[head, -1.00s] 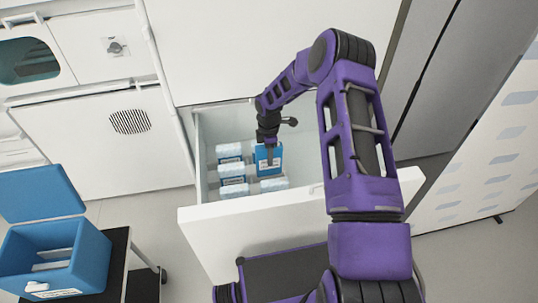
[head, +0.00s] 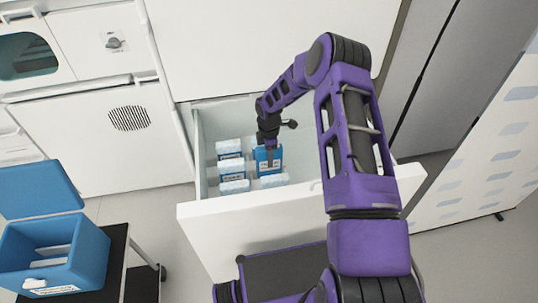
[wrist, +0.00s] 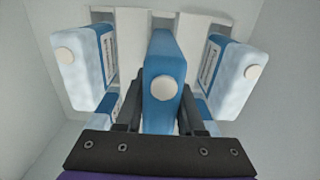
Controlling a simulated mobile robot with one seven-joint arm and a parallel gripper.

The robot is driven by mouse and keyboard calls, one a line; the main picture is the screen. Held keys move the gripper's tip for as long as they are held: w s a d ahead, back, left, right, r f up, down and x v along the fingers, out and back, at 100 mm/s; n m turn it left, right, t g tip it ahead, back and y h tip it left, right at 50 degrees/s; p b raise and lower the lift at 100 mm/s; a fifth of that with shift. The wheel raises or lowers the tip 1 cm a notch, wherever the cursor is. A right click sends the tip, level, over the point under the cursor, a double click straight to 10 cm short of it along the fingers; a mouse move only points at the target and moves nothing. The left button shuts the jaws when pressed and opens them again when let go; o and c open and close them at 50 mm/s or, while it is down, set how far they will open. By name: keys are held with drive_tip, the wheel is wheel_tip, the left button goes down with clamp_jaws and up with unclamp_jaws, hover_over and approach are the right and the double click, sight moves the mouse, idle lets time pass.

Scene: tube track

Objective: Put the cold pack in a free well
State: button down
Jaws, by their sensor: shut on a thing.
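My gripper (head: 268,146) is inside the open drawer, shut on a blue cold pack (head: 268,161) with a pale label. In the wrist view the cold pack (wrist: 163,75) stands between my fingers (wrist: 160,120), showing a round white cap. Frosted packs flank it on the left (wrist: 75,70) and right (wrist: 228,72), apart from it. A pale rack (wrist: 145,35) with upright dividers shows behind it. The held pack's lower end is hidden, so I cannot tell whether it is seated in a well.
Several frosted packs (head: 232,170) stand in the white drawer (head: 250,218), whose front panel is pulled out. A blue cool box (head: 85,258) with its lid open stands on a dark trolley (head: 118,265) at the left, with pale pieces inside.

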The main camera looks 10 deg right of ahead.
drive_tip(key=shift+f, duration=0.25)
drive_tip(key=shift+f, duration=0.2)
drive_tip(key=shift+f, duration=1.2)
drive_tip(key=shift+f, duration=0.1)
drive_tip(key=shift+f, duration=0.35)
drive_tip(key=shift+c, duration=2.2)
unclamp_jaws()
